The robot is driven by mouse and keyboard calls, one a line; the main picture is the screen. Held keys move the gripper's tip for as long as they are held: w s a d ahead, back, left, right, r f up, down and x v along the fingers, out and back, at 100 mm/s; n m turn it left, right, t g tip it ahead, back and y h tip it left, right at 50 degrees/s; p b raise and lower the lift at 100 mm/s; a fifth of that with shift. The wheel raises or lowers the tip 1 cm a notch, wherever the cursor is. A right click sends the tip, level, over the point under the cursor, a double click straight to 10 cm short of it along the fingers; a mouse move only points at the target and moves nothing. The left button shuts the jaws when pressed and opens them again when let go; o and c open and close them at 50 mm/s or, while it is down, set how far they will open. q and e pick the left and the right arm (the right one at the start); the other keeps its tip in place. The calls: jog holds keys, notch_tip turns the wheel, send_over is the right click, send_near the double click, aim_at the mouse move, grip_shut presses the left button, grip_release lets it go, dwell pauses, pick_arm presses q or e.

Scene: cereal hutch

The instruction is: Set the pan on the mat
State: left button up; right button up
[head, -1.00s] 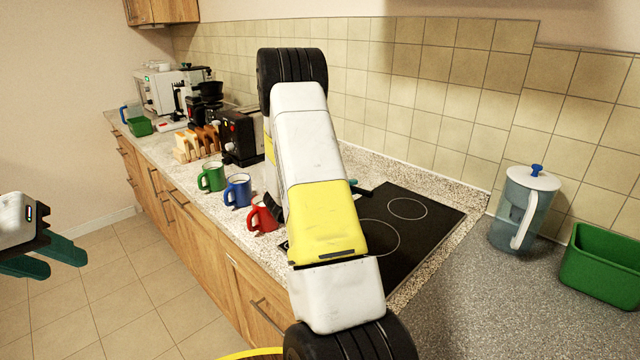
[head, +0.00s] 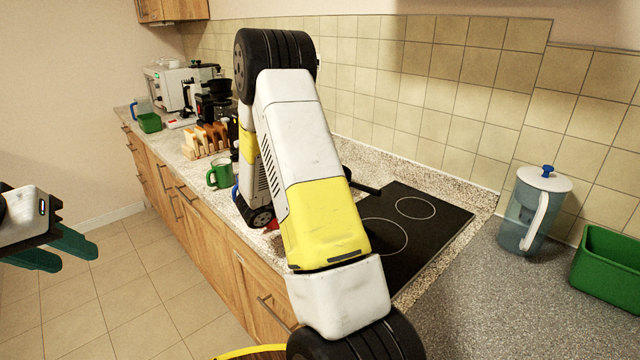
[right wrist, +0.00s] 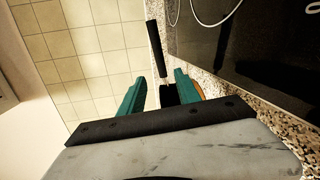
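A black handle, which looks like the pan's (head: 366,189), shows past my right arm at the back of the cooktop in the head view. In the right wrist view a black bar (right wrist: 156,48) lies just beyond my right gripper (right wrist: 161,74). Its teal fingers stand apart, with a dark piece and a bit of orange low between and beside them. I cannot tell whether they touch it. The pan's body is not clearly seen. I cannot make out a mat. My left gripper (head: 82,250) hangs open and empty over the floor at the left.
The black cooktop (head: 415,235) is partly behind my right arm. A green mug (head: 219,175), toast rack (head: 205,140) and appliances stand along the left counter. A water jug (head: 532,210) and green bin (head: 608,262) stand right. Grey counter (head: 470,310) in front is clear.

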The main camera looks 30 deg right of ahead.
jog(key=shift+v, duration=1.05)
jog(key=shift+s+a+r, duration=0.15)
jog(key=shift+s, duration=0.05)
jog(key=s+a+r+m+g+y, duration=0.2)
jog(key=s+r+y, duration=0.15)
jog(key=s, duration=0.35)
jog(key=s+a+r+m+g+y, duration=0.2)
jog(key=s+a+y, duration=0.15)
jog(key=s, duration=0.35)
jog(key=s+a+r+t+y, duration=0.3)
jog(key=a+r+y, duration=0.2)
jog(key=a, duration=0.3)
jog(key=s+a+r+t+y, duration=0.3)
jog(key=s+a+r+y, duration=0.1)
jog(key=a, duration=0.5)
jog(key=shift+s+a+r+n+t+y, duration=0.35)
jog(key=shift+r+y, duration=0.3)
jog(key=shift+y, duration=0.25)
jog(key=shift+d, duration=0.25)
